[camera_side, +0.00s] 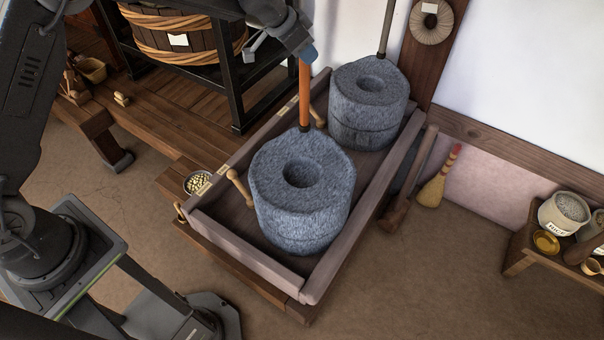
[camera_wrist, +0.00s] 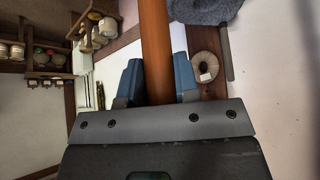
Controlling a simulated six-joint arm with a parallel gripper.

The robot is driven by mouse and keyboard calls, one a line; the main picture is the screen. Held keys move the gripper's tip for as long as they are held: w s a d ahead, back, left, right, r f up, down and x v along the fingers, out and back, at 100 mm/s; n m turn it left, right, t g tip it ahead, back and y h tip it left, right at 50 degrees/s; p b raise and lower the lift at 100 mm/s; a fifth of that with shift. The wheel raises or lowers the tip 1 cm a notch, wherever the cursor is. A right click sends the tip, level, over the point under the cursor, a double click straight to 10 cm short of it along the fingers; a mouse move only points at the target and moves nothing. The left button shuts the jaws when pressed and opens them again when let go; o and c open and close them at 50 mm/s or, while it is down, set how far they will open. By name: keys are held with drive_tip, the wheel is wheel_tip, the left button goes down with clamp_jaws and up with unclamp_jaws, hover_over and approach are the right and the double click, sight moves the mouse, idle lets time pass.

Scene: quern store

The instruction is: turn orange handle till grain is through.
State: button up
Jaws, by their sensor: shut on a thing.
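The orange handle (camera_side: 304,93) is an upright rod at the back edge of the nearer grey stone quern (camera_side: 278,205). My gripper (camera_side: 306,54) is shut on the upper part of this handle. In the wrist view the orange handle (camera_wrist: 156,50) runs between the two blue fingers of my gripper (camera_wrist: 158,80). The quern's top has a round central hole (camera_side: 302,173); it looks dark, and I cannot tell whether grain is inside. A small bowl of pale grain (camera_side: 198,183) stands at the left edge of the wooden tray (camera_side: 250,262).
A second stone quern (camera_side: 368,95) with a grey handle (camera_side: 387,25) stands behind in the same tray. A mallet (camera_side: 410,180) and a brush (camera_side: 437,182) lean at the right. A low bench (camera_side: 520,245) holds pots. Floor in front is clear.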

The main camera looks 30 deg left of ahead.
drive_tip(key=o, duration=0.9)
drive_tip(key=shift+o, duration=0.2)
drive_tip(key=shift+r, duration=4)
drive_tip(key=s+a+r+n, duration=0.1)
drive_tip(key=s+r, duration=0.2)
drive_tip(key=s, duration=0.4)
drive_tip(key=s+a+r+n+y, duration=0.1)
drive_tip(key=s+r, duration=0.3)
drive_tip(key=s, duration=0.3)
drive_tip(key=s+a+r+n, duration=0.1)
drive_tip(key=s+a+r, duration=0.15)
drive_tip(key=s, duration=0.45)
drive_tip(key=s+a+f+n+y, duration=0.1)
drive_tip(key=s+f, duration=0.1)
drive_tip(key=s, duration=0.8)
drive_tip(key=s+a+f+n+y, duration=0.1)
drive_tip(key=s+f+n, duration=0.1)
drive_tip(key=s, duration=0.8)
drive_tip(key=shift+s+a+f, duration=0.15)
drive_tip(key=shift+s+f, duration=0.05)
drive_tip(key=shift+f, duration=0.55)
